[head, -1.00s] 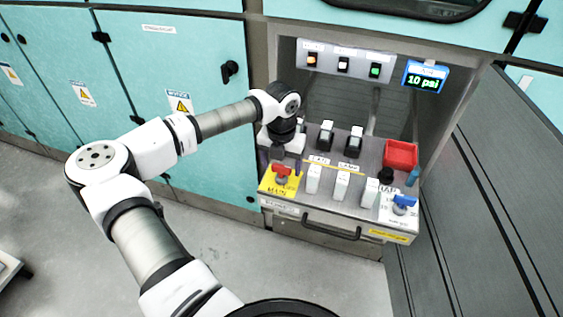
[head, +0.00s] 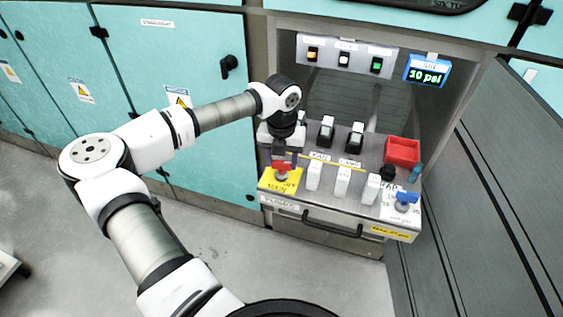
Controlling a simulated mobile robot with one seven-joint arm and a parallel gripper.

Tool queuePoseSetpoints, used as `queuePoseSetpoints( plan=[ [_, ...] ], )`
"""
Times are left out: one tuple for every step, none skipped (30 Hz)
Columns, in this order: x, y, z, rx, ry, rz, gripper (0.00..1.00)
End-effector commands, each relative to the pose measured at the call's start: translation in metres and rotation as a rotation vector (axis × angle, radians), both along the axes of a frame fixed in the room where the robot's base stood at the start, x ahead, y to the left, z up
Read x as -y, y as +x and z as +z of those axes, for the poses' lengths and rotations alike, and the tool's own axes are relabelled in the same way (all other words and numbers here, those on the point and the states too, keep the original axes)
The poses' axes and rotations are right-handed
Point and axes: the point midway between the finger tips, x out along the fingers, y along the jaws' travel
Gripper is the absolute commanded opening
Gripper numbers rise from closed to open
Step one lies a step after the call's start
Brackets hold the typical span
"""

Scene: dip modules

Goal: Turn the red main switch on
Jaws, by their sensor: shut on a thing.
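The red main switch (head: 281,166) sits on a yellow plate (head: 272,184) marked MAIN, at the front left corner of the grey control panel. My gripper (head: 284,159) is over this switch, pointing down, with its fingers shut on the red handle. The fingers and wrist hide the back part of the handle. The handle's exact angle is hard to read at this size.
White switches (head: 342,181) stand in a row to the right, with black-topped modules (head: 355,138) behind. A red bin (head: 402,152) and a blue switch (head: 406,197) are at the right. A grey door (head: 490,190) bounds the right side.

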Motion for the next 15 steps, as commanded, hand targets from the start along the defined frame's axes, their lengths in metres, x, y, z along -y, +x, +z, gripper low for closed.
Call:
queuePoseSetpoints(
  plan=[
    [-0.0002,0.0006,-0.0038,0.003,0.001,0.034,0.28],
    [-0.0001,0.0005,-0.0040,0.002,0.001,0.059,0.28],
    [-0.0002,0.0006,-0.0042,0.003,0.002,0.093,0.28],
    [-0.0003,0.0007,-0.0044,0.003,0.002,0.121,0.28],
    [-0.0003,0.0007,-0.0047,0.003,0.002,0.149,0.28],
    [-0.0002,0.0005,-0.0047,0.003,0.002,0.186,0.28],
    [-0.0003,0.0007,-0.0047,0.003,0.002,0.215,0.28],
    [-0.0003,0.0007,-0.0048,0.003,0.002,0.244,0.28],
    [-0.0002,0.0005,-0.0048,0.003,0.002,0.282,0.28],
    [-0.0003,0.0007,-0.0047,0.003,0.002,0.311,0.28],
    [-0.0004,0.0008,-0.0047,0.004,0.002,0.340,0.28],
    [-0.0002,0.0006,-0.0047,0.003,0.001,0.378,0.28],
    [-0.0002,0.0006,-0.0045,0.003,0.001,0.407,0.28],
    [-0.0003,0.0009,-0.0044,0.004,0.002,0.435,0.28],
    [-0.0002,0.0008,-0.0045,0.004,0.001,0.473,0.28]
  ],
)
